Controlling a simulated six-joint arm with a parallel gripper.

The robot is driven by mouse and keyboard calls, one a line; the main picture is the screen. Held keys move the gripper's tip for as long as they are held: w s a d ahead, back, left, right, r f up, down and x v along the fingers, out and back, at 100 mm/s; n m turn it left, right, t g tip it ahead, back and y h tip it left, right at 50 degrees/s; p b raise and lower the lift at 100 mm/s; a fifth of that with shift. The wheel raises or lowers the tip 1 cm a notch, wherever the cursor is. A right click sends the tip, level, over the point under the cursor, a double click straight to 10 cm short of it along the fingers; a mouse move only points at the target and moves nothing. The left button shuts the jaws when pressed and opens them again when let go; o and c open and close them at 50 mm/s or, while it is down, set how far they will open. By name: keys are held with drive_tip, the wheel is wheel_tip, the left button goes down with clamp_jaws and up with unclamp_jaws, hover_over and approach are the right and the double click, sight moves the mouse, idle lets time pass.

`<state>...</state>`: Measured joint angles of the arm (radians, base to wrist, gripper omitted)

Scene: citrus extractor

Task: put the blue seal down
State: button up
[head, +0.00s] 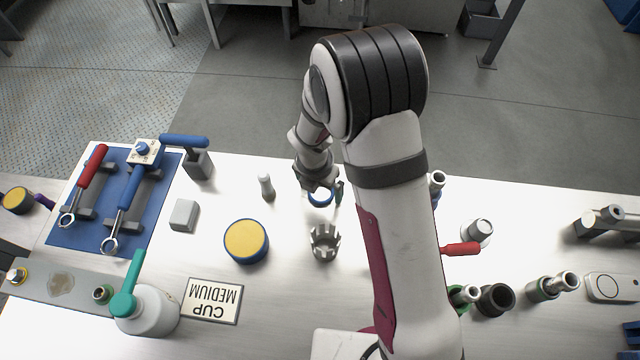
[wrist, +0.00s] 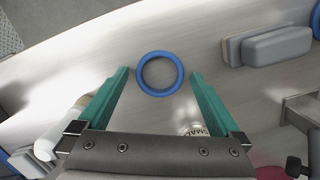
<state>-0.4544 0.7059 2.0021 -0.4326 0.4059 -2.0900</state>
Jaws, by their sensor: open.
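The blue seal is a plain blue ring (wrist: 160,93) in the wrist view, lying flat on the pale metal bench (wrist: 105,50). It sits between and slightly beyond the tips of my gripper (wrist: 160,74). The two teal fingers are spread apart, with a gap on each side of the ring, and nothing is held. In the head view my gripper (head: 326,189) is low over the bench, and the blue seal (head: 320,204) shows just under it, partly hidden by the gripper.
A grey notched ring part (head: 323,243) stands in front of the seal. A small pale peg (head: 266,187) and a yellow-topped blue can (head: 245,240) are to the left. Green and black fittings (head: 494,300) stand to the right. In the wrist view a grey block (wrist: 278,45) lies right.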

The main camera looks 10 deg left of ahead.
wheel_tip(320, 180, up, 12)
drive_tip(key=s, duration=0.2)
drive_tip(key=s+d+r+m+g, duration=0.1)
drive_tip(key=s+d+r+m, duration=0.65)
drive_tip(key=m, duration=0.85)
drive_tip(key=s+d+r+m+y, duration=0.1)
drive_tip(key=s+m, duration=0.5)
drive_tip(key=m, duration=0.4)
drive_tip(key=s+d+m+y, duration=0.1)
drive_tip(key=s+d+m, duration=0.1)
drive_tip(key=s+m, duration=0.5)
drive_tip(key=m, duration=0.4)
drive_tip(key=shift+s+d+r+g, duration=0.2)
drive_tip(key=shift+d+r+g, duration=0.1)
drive_tip(key=shift+r+g, duration=0.1)
